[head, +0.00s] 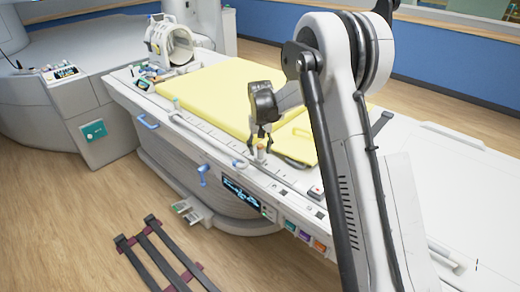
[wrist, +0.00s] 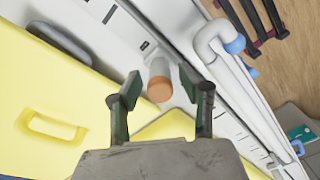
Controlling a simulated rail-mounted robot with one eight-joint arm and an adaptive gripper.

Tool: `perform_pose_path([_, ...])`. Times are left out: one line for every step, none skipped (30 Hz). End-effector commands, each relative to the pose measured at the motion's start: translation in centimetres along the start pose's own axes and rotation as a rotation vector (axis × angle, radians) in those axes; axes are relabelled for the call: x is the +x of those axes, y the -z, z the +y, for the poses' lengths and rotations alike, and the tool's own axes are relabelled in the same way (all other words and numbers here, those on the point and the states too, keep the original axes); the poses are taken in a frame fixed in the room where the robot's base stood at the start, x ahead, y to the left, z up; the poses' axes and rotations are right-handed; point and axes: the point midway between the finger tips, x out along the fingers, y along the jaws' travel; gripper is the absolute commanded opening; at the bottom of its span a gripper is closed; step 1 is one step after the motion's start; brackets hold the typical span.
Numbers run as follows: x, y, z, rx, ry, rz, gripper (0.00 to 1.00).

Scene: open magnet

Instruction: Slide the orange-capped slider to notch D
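The slider is a pale post with an orange cap (wrist: 159,90). In the head view the slider (head: 261,153) stands on the near side rail of the white patient table, beside the yellow mat. My gripper (head: 261,142) points down over it. In the wrist view my gripper (wrist: 159,74) is open, with one finger on each side of the capped post and a visible gap to each. Whether a finger touches the post lower down cannot be told. No letter D is readable; small dark marks run along the table edge.
The yellow mat (head: 215,97) lies just behind the slider. A white curved handrail with a blue end (head: 239,164) is to its left. A small box with a red mark (head: 316,192) sits to its right. A ring-shaped coil (head: 171,46) stands at the far end.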

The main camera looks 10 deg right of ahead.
Motion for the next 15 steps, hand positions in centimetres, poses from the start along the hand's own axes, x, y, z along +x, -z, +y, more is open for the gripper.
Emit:
perform_pose_path([-0.01, 0.0, 0.0, 0.0, 0.0, 0.0, 0.39])
perform_pose_path([-0.02, 0.0, 0.0, 0.0, 0.0, 0.0, 0.39])
perform_pose_path([-0.02, 0.0, 0.0, 0.0, 0.0, 0.0, 0.33])
perform_pose_path([-0.02, 0.0, 0.0, 0.0, 0.0, 0.0, 0.29])
perform_pose_path([-0.02, 0.0, 0.0, 0.0, 0.0, 0.0, 0.25])
perform_pose_path([-0.02, 0.0, 0.0, 0.0, 0.0, 0.0, 0.2])
perform_pose_path([-0.03, 0.0, 0.0, 0.0, 0.0, 0.0, 0.16])
perform_pose_path([-0.03, 0.0, 0.0, 0.0, 0.0, 0.0, 0.12])
perform_pose_path([-0.03, 0.0, 0.0, 0.0, 0.0, 0.0, 0.07])
perform_pose_path([-0.03, 0.0, 0.0, 0.0, 0.0, 0.0, 0.03])
perform_pose_path([-0.03, 0.0, 0.01, 0.0, 0.0, 0.0, 0.0])
perform_pose_path([-0.04, 0.0, 0.01, 0.0, 0.0, 0.0, 0.0])
perform_pose_path([-0.04, 0.0, 0.01, 0.0, 0.0, 0.0, 0.0])
perform_pose_path([-0.04, 0.0, 0.01, 0.0, 0.0, 0.0, 0.0])
perform_pose_path([-0.04, 0.0, 0.01, 0.0, 0.0, 0.0, 0.0])
